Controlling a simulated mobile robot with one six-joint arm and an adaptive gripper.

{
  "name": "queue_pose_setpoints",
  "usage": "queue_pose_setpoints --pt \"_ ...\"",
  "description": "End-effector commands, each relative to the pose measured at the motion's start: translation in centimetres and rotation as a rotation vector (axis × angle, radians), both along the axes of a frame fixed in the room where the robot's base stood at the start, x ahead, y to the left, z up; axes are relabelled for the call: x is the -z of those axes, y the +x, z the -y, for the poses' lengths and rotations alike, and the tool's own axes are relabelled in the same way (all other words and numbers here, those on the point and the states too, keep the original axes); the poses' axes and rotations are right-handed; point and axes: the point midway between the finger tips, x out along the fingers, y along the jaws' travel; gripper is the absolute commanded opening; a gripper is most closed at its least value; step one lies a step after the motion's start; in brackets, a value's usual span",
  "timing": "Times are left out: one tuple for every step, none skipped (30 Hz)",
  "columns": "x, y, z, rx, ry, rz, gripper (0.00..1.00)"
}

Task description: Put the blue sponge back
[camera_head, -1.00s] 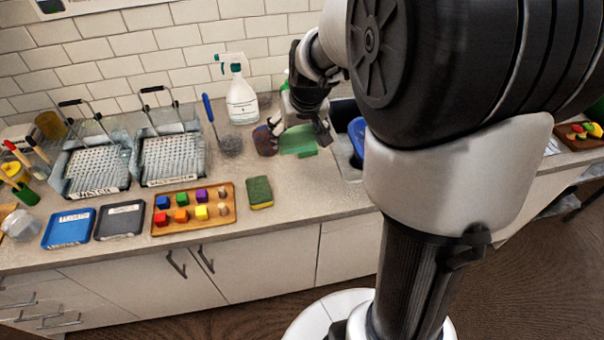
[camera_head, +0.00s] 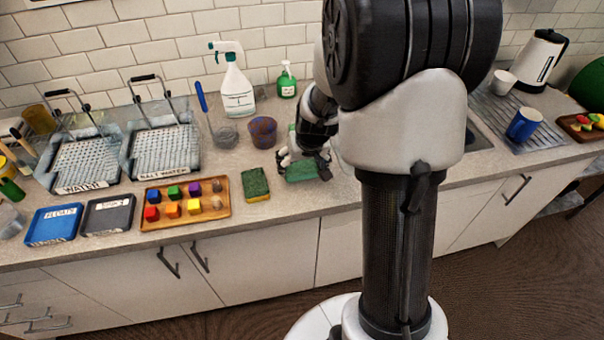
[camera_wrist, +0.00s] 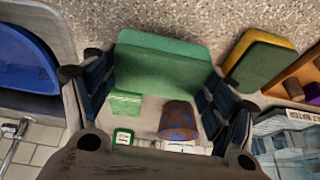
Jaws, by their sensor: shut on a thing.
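My gripper (camera_head: 306,160) is low over the counter, right of a yellow sponge with a dark green top (camera_head: 255,185). It is shut on a plain green, sponge-like block (camera_head: 301,171). In the wrist view the green block (camera_wrist: 160,62) spans the space between the two dark fingers. I cannot tell whether its underside touches the counter. The yellow and green sponge (camera_wrist: 258,60) lies to the right there, apart from the held block. I see no sponge that is clearly blue.
A brown-purple cup (camera_head: 263,133), a white spray bottle (camera_head: 235,92) and a small green bottle (camera_head: 287,80) stand behind. A wooden tray (camera_head: 186,222) of coloured cubes is on the left. The sink and a blue mug (camera_head: 523,124) are on the right.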

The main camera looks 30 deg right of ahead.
Motion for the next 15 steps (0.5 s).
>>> queue_pose_setpoints --pt "1.1 -0.1 0.0 0.000 0.001 -0.004 0.40" --pt "1.6 -0.1 0.0 0.000 0.001 -0.003 0.40" --pt "2.4 -0.1 0.0 0.001 0.001 -0.004 0.40" --pt "2.9 -0.1 0.0 0.001 0.001 -0.004 0.40" --pt "3.3 -0.1 0.0 0.000 0.001 -0.004 0.40" --pt "3.6 -0.1 0.0 0.000 0.001 -0.002 0.40" --pt "3.7 0.0 0.0 0.000 0.000 -0.001 0.40" --pt "3.7 0.0 0.0 0.000 0.000 -0.001 0.40" --pt "3.6 0.0 0.0 0.000 0.000 0.000 0.40" --pt "3.5 0.0 0.0 0.000 0.000 0.000 0.40" --pt "3.5 0.0 0.0 0.000 0.000 0.000 0.40" --pt "3.5 0.0 0.0 0.000 0.000 0.000 0.40" --pt "3.5 0.0 0.0 0.000 0.000 0.000 0.40" --pt "3.5 0.0 0.0 0.000 0.000 0.000 0.40" --pt "3.6 0.0 0.0 0.000 0.000 0.000 0.40"
